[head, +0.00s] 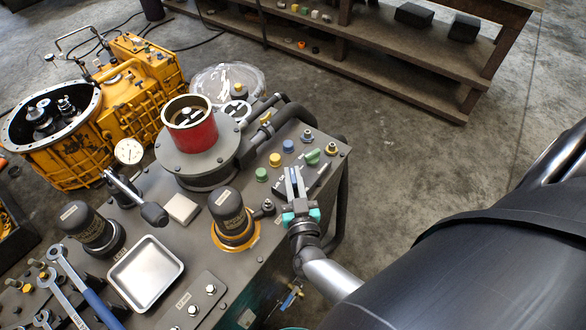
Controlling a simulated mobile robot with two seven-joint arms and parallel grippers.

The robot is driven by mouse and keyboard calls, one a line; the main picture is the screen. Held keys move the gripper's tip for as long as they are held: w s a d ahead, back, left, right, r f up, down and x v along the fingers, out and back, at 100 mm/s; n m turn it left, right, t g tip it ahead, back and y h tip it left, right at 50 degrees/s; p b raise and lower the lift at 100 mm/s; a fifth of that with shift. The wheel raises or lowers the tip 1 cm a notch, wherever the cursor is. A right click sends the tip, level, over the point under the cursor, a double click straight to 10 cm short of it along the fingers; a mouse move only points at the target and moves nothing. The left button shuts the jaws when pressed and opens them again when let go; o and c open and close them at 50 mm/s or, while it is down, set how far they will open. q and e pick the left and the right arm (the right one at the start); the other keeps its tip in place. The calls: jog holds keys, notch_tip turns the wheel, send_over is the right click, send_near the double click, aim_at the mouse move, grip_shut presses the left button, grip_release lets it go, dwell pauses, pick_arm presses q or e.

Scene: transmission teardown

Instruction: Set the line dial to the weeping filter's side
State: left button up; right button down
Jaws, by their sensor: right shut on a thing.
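My right gripper (294,174) comes in from the right over the bench's far right corner. Its narrow fingers are shut over a dark labelled dial plate (318,178); what they grip, apparently the line dial, is hidden between them, so its pointing direction cannot be read. Two black filters with labels stand upright on the bench. The right filter (230,212) has an amber ring around its base, which looks like oil. The left filter (84,224) has a dark base with no amber visible. My left gripper is not in view.
Green, yellow and blue knobs (275,159) sit close beyond the gripper. A yellow transmission housing (140,95) stands behind left. Floor is clear to the right.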

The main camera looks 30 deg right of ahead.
dwell(0.5)
jog(key=c, duration=0.9)
grip_release()
jog(key=shift+o, duration=0.2)
jog(key=v, duration=1.5)
jog(key=shift+a, duration=0.2)
